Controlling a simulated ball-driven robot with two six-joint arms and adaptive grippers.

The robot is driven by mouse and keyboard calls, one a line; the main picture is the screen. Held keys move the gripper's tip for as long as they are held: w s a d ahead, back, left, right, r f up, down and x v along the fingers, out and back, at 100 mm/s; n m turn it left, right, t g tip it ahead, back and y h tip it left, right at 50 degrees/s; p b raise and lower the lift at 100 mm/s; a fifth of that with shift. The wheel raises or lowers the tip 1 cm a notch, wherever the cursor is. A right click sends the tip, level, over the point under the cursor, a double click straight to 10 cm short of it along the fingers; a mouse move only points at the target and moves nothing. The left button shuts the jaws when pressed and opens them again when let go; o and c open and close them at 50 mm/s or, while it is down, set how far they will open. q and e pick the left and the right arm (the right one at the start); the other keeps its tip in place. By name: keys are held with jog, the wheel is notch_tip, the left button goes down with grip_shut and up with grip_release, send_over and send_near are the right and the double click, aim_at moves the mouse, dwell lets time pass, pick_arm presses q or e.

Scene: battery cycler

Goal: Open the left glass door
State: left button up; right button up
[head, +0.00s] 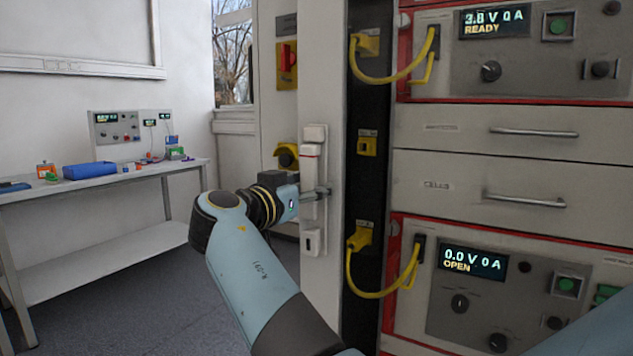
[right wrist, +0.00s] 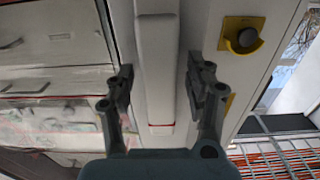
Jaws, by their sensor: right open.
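The light door frame (head: 320,90) stands upright in the middle of the head view, left of the instrument rack. In the right wrist view, the handle (right wrist: 157,55) runs between the two spread fingers of my open right gripper (right wrist: 160,88), with a gap visible on both sides. Whether a finger touches it is unclear. My left gripper is not in view.
The rack at right has drawers (head: 530,135), displays and yellow cables (head: 385,80).

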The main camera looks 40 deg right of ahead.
jog(key=shift+c, duration=0.3)
grip_shut()
jog(key=shift+r, duration=0.1)
